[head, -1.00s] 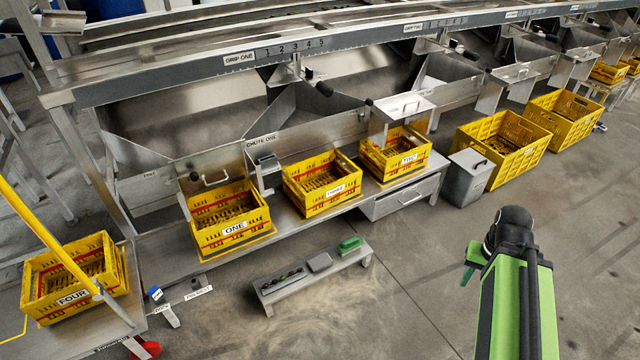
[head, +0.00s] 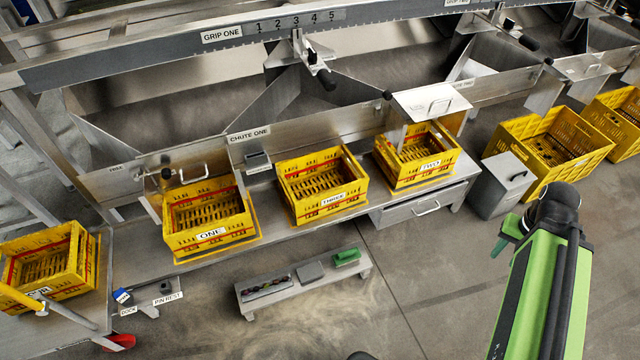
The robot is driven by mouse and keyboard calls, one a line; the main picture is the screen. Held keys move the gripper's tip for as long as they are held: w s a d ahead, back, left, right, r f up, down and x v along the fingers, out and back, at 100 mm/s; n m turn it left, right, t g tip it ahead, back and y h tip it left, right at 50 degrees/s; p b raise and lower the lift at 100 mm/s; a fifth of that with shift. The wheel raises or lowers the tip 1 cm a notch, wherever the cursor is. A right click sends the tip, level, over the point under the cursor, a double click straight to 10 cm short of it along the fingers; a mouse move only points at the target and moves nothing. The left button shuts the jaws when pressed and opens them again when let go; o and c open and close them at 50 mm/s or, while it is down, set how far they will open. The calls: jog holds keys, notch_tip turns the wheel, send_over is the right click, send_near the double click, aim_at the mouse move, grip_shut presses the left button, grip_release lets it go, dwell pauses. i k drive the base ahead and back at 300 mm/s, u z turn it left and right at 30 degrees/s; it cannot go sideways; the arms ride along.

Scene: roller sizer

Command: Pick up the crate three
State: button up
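Crate three (head: 333,201) is a yellow crate with red stripes and a white THREE label on its front. It stands upright on the metal bench in the middle of the head view, between crate one (head: 211,236) and crate two (head: 429,164). It looks empty. My arm, green and black, rises at the lower right, well away from crate three. A small green part of my gripper (head: 509,227) shows beside the arm's dark end. The arm hides the rest, so I cannot see its fingers' opening.
Crate four (head: 48,265) stands on a cart at the left. A low bench (head: 300,287) with small items stands on the floor in front. A grey bin (head: 500,186) and large yellow crates (head: 550,145) stand at the right. Concrete floor between low bench and arm is clear.

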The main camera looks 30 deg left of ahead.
aim_at(347, 193)
jog(key=z, duration=0.3)
jog(key=k, duration=0.15)
jog(key=u, duration=3.05)
jog(key=i, duration=1)
jog(key=u, duration=0.25)
